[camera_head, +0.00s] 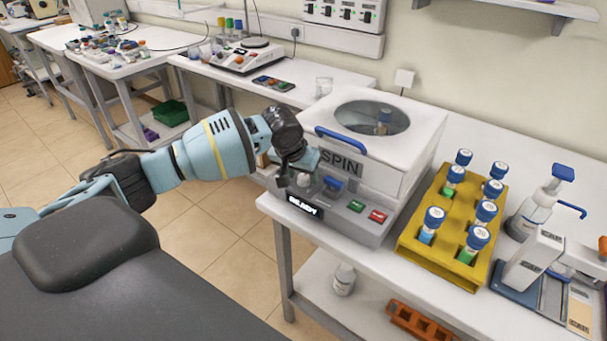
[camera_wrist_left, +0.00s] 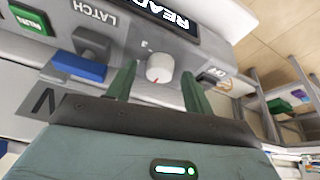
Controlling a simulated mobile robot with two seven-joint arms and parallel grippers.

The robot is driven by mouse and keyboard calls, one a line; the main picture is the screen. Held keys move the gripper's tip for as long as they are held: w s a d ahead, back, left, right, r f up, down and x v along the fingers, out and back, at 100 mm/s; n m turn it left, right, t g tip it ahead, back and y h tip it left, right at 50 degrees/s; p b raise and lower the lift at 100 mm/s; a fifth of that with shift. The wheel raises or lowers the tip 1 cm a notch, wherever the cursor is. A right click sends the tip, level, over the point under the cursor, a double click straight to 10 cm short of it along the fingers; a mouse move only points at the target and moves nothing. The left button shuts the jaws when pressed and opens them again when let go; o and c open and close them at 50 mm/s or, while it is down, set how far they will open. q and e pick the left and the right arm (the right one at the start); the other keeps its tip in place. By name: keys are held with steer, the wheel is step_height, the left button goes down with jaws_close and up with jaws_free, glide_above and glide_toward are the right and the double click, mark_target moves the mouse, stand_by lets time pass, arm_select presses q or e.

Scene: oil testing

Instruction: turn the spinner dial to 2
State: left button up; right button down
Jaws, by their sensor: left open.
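The spinner (camera_head: 396,158) is a white box with a round window on top, a blue handle and a SPIN label. Its grey front panel carries the small white dial (camera_head: 304,180), partly hidden by my gripper. In the left wrist view the dial (camera_wrist_left: 160,67) shows a short red mark toward the lower edge of the picture; the numbers around it are not legible. My left gripper (camera_wrist_left: 159,74) is open, with one green finger on each side of the dial and visible gaps between. In the head view my left gripper (camera_head: 290,178) is at the panel's left end.
A READY display (camera_head: 304,206), a blue LATCH switch (camera_head: 333,184), and green (camera_head: 356,205) and red (camera_head: 377,216) buttons sit close to the dial. A yellow rack (camera_head: 428,245) with several blue-capped tubes stands to the right.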

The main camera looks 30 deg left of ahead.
arm_select(q)
steer(key=shift+w+f, duration=0.1)
steer(key=shift+f, duration=0.05)
steer(key=c, duration=1)
